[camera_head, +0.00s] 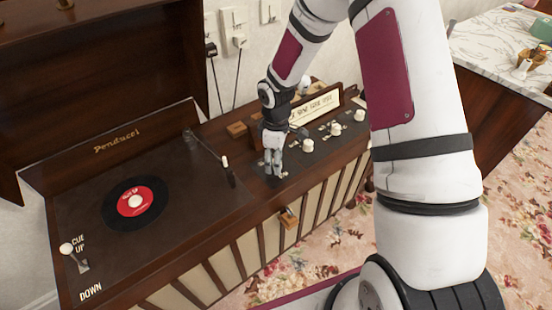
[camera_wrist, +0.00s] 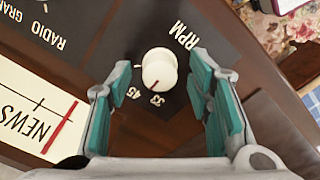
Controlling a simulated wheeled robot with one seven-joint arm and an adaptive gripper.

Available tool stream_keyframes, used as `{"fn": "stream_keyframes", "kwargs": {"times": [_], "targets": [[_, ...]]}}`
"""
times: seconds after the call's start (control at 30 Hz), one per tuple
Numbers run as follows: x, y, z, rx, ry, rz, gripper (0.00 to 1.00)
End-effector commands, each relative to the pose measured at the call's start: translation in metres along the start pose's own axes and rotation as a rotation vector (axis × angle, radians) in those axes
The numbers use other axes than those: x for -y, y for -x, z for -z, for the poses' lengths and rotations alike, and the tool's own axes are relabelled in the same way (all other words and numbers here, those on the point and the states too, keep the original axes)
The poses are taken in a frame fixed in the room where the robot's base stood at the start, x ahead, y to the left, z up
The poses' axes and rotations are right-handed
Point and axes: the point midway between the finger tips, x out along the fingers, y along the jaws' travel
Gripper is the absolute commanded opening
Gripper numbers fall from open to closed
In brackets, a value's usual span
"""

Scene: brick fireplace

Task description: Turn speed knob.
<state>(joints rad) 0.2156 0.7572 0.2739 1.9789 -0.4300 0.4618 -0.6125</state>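The speed knob (camera_wrist: 159,69) is a round white knob on a dark panel, beside the letters RPM and the marks 45 and 33. Its red line points toward 33. My gripper (camera_wrist: 158,92) is open, with one teal-padded finger on each side of the knob. I see gaps between the pads and the knob, so they do not seem to touch it. In the head view, my gripper (camera_head: 274,163) points down at the console panel just right of the turntable; it hides the speed knob there.
Several white knobs (camera_head: 308,145) line the panel right of my gripper, near a lit radio dial (camera_head: 314,104). The turntable with a black record (camera_head: 135,203) and a tonearm (camera_head: 208,147) lies left. An open lid stands behind. A marble-topped table (camera_head: 500,45) stands at right.

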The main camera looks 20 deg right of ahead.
Motion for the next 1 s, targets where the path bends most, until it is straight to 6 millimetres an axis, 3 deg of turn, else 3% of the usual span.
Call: {"fn": "stream_keyframes", "kwargs": {"times": [0.37,0.8,1.0], "targets": [[-0.001,0.011,0.000,-0.001,-0.002,-0.003,0.47],[-0.001,0.094,0.000,-0.002,-0.001,-0.003,0.47],[0.000,0.115,0.000,0.000,-0.001,-0.001,0.47]]}}
